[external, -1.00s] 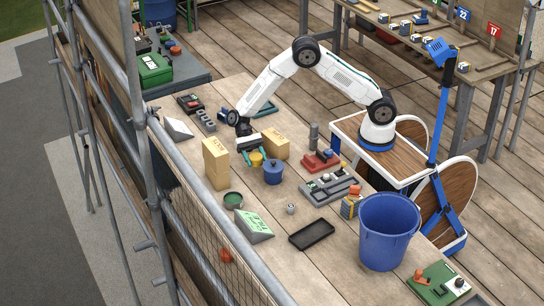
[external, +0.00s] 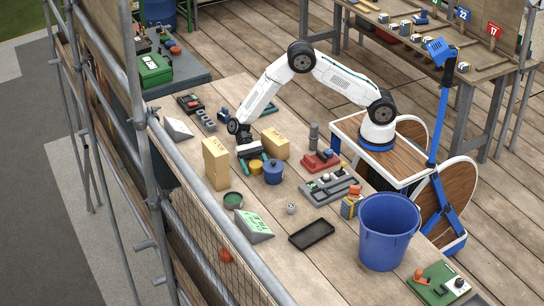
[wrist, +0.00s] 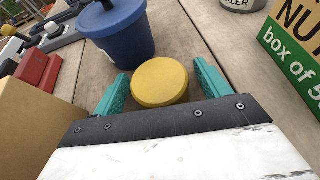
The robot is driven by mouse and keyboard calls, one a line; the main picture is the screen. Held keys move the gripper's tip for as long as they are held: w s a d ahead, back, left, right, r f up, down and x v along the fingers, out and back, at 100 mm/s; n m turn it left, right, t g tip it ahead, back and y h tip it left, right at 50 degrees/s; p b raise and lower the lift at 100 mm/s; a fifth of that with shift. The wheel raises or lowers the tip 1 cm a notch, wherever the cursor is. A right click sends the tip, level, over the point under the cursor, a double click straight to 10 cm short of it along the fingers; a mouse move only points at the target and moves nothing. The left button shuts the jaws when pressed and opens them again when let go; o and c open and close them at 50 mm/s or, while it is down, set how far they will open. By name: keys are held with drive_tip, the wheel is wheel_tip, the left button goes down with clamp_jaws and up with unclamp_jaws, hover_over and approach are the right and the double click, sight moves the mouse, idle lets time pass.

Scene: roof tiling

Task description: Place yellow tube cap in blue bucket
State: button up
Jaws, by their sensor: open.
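The yellow tube cap (wrist: 160,81) is a round yellow piece standing on the wooden table; in the external view (external: 255,167) it is small and partly hidden by my gripper. My gripper (wrist: 157,88) is open, low over the table, with one teal finger on each side of the cap. I see a gap at the right finger; contact at the left is unclear. It also shows in the external view (external: 252,163). The large blue bucket (external: 388,230) stands at the right, in front of my base, well away from the gripper; its inside looks empty.
A small blue pot with a lid (external: 273,172) stands close beside the cap. Yellow boxes (external: 215,165) and (external: 275,143) flank the gripper. A black tray (external: 311,233), grey rack (external: 328,187) and red block (external: 322,161) lie towards the bucket.

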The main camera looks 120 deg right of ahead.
drive_tip(key=shift+r, duration=0.15)
drive_tip(key=shift+d+r, duration=0.15)
drive_tip(key=shift+d, duration=0.15)
drive_tip(key=v, duration=1.1)
drive_tip(key=shift+r, duration=0.1)
drive_tip(key=s+a+r+n+g+h, duration=0.25)
drive_tip(key=s+a+r+n, duration=0.25)
drive_tip(key=s+a+r, duration=0.3)
drive_tip(key=s+a+r+n+g+h, duration=0.1)
drive_tip(key=s+a+r+n+h, duration=0.4)
drive_tip(key=a+r, duration=0.5)
drive_tip(key=s+a+r+n+t+h, duration=0.1)
drive_tip(key=s+n, duration=0.3)
drive_tip(key=s, duration=0.7)
drive_tip(key=s+a+r+n+t+h, duration=0.1)
drive_tip(key=s+n+h, duration=0.3)
drive_tip(key=s, duration=0.8)
drive_tip(key=shift+s+a+r+n+t+h, duration=0.25)
drive_tip(key=shift+a+r+n+t+h, duration=0.2)
drive_tip(key=shift+a+t, duration=0.25)
drive_tip(key=shift+o, duration=0.4)
drive_tip(key=shift+s+f, duration=0.15)
drive_tip(key=shift+s, duration=0.1)
